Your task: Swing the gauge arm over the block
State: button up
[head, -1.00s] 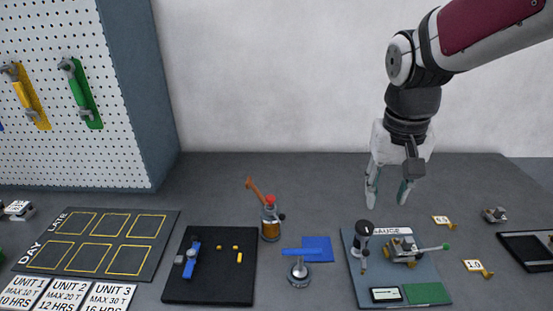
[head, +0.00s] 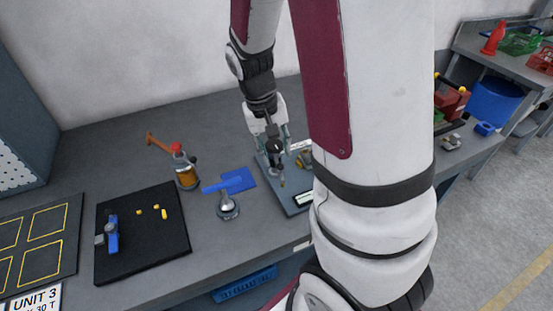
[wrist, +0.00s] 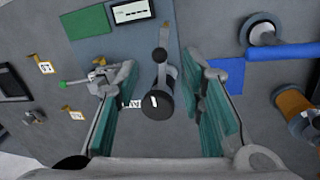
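The gauge board (head: 290,196) lies on the bench, partly hidden by my arm in the head view; its grey-blue plate also shows in the wrist view (wrist: 135,48). The gauge arm's black-topped post (wrist: 156,103) stands between my two teal fingers, with its grey arm (wrist: 161,50) pointing to the picture's top. My gripper (wrist: 163,65) is open around the post, with space visible on both sides; it is lowered over the board in the head view (head: 268,138). A grey clamp-like fixture (wrist: 104,82) with a green-tipped lever stands beside the left finger. I cannot make out the block clearly.
A green pad (wrist: 87,22) and a small display (wrist: 132,11) are on the board. Yellow tags (wrist: 44,66) lie beyond the fixture.

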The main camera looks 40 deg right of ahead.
aim_at(280, 164)
jog(key=shift+s+d+f, duration=0.15)
jog(key=shift+d+f, duration=0.05)
jog(key=shift+f, duration=0.85)
jog(key=shift+s+d+f, duration=0.1)
jog(key=shift+d+f, duration=0.1)
jog(key=shift+f, duration=0.85)
grip_shut()
